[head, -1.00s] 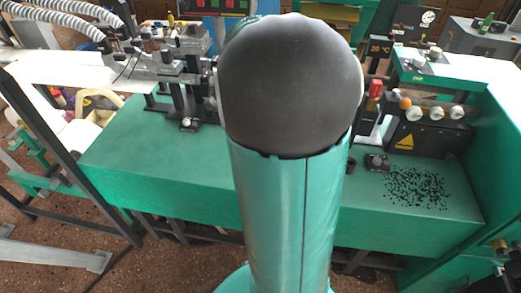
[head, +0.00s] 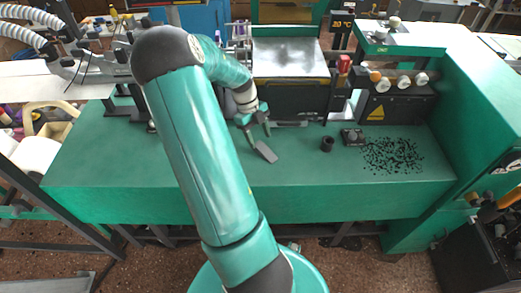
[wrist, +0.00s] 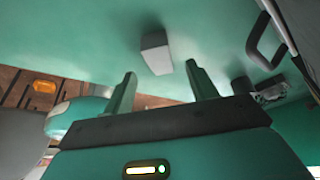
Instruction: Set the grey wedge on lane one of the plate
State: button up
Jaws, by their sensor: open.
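A grey block, which looks like the grey wedge (head: 265,152), lies on the green bench top just in front of my gripper. In the wrist view the wedge (wrist: 156,52) shows beyond the gap between the fingers, apart from both. My gripper (head: 256,125) is open and empty above the bench; its two fingers also show in the wrist view (wrist: 161,72). A flat metal plate surface (head: 288,58) sits on the machine behind the bench. I cannot tell whether it is the task's plate, and no lane marks are readable.
A black ring-like cylinder (head: 327,144) and a small dark knobbed block (head: 352,136) stand right of the wedge. Black bits (head: 393,156) are scattered farther right. Machinery lines the bench's back edge. The front left of the bench (head: 110,165) is clear.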

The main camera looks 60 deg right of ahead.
aim_at(262, 147)
jog(key=x, duration=0.4)
jog(key=shift+f, duration=0.15)
jog(key=shift+w, duration=0.1)
jog(key=c, duration=1.1)
